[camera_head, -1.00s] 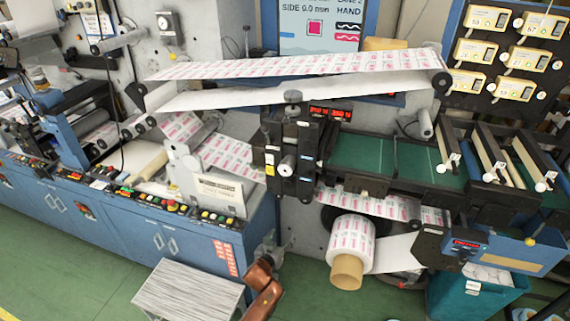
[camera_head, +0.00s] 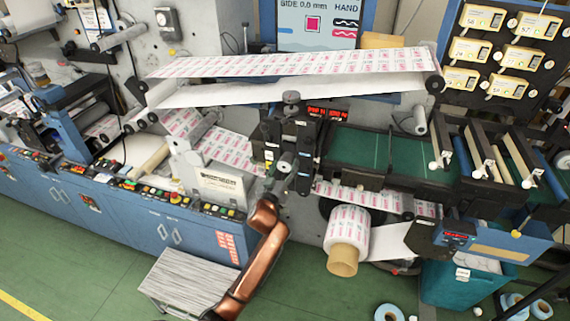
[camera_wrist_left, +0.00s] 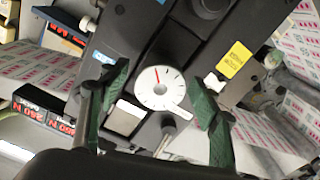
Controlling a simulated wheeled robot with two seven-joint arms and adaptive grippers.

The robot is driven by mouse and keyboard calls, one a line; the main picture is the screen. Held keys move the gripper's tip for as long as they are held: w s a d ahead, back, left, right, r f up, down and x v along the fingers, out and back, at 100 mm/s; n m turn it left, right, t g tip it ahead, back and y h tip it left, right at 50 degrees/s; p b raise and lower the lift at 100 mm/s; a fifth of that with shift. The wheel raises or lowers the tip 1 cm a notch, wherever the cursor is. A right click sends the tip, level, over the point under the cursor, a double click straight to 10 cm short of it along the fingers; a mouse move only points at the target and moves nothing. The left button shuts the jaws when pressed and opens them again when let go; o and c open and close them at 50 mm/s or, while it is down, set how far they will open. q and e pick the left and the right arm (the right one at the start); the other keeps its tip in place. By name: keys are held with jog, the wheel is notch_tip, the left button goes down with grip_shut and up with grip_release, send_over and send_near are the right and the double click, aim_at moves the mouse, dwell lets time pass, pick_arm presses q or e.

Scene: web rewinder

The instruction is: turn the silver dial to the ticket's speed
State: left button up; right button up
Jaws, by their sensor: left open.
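A round pale dial (camera_wrist_left: 159,88) with tick marks and a red line sits on the black machine head between the fingers in the left wrist view. A small pale tab sticks out at its lower right. In the head view the silver dial (camera_head: 286,161) is small on the black unit. My left gripper (camera_wrist_left: 162,86) is open, one green-padded finger on each side of the dial; I cannot tell whether they touch it. It also shows in the head view (camera_head: 274,176) at the unit's left. A white card (camera_head: 222,184), possibly the ticket, stands left of it; its writing is unreadable.
The black unit (camera_head: 305,150) carries red number displays (camera_head: 328,113). Printed web (camera_head: 290,64) runs above it. A paper roll (camera_head: 347,232) hangs below right. A row of buttons (camera_head: 150,190) lines the blue cabinet at left. A grey slatted stand (camera_head: 190,278) is at the floor.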

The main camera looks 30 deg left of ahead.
pick_arm(q)
jog(key=shift+w+a, duration=0.1)
jog(key=shift+w, duration=0.2)
pick_arm(e)
jog(key=shift+d, duration=0.2)
pick_arm(q)
jog(key=shift+c, duration=0.6)
pick_arm(e)
jog(key=shift+d, duration=0.1)
pick_arm(q)
jog(key=c, duration=1)
jog(key=shift+c, duration=0.2)
pick_arm(e)
jog(key=shift+r, duration=0.1)
